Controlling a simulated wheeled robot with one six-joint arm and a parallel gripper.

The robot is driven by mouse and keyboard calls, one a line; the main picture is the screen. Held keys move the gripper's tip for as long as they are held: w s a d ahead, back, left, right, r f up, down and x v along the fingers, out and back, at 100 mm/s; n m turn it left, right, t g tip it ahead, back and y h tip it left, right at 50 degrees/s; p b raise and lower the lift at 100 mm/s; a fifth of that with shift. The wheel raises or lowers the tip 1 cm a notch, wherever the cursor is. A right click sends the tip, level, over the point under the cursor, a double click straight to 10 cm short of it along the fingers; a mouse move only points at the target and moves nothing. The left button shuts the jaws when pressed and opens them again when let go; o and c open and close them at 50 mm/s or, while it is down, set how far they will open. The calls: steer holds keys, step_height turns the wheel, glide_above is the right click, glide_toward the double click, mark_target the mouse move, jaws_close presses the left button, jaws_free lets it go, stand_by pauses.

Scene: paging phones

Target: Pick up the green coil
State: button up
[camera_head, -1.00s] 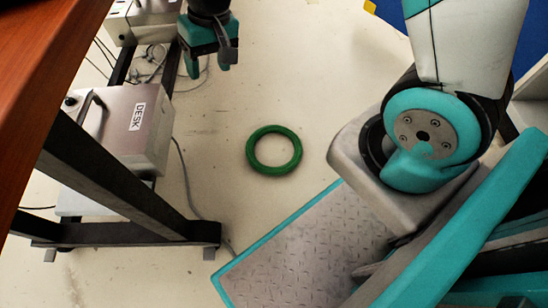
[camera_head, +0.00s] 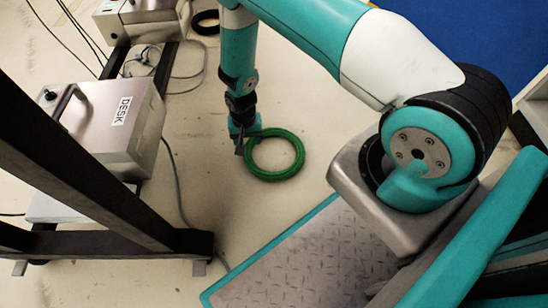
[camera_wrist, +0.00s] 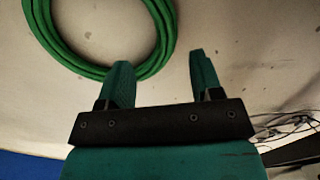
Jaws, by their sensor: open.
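The green coil (camera_head: 275,175) lies flat on the pale floor in the head view, left of my base. It also shows in the wrist view (camera_wrist: 72,58), cut off by the top edge. My gripper (camera_head: 240,142) is low beside the coil's upper left rim in the head view.
A metal box labelled DESK (camera_head: 105,122) stands left, by a dark table frame (camera_head: 130,244). A grey cable (camera_head: 178,180) runs along the floor there. A black coil (camera_head: 206,22) and another metal box (camera_head: 140,18) are at the back. Floor below the green coil is clear.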

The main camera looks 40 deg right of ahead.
mark_target(248, 153)
step_height(248, 153, down, 4)
steer(key=shift+f+b, duration=0.2)
steer(key=shift+b, duration=0.75)
steer(key=f+b, duration=0.5)
steer(key=shift+w+a+f, duration=0.1)
steer(key=shift+w, duration=0.2)
jaws_close()
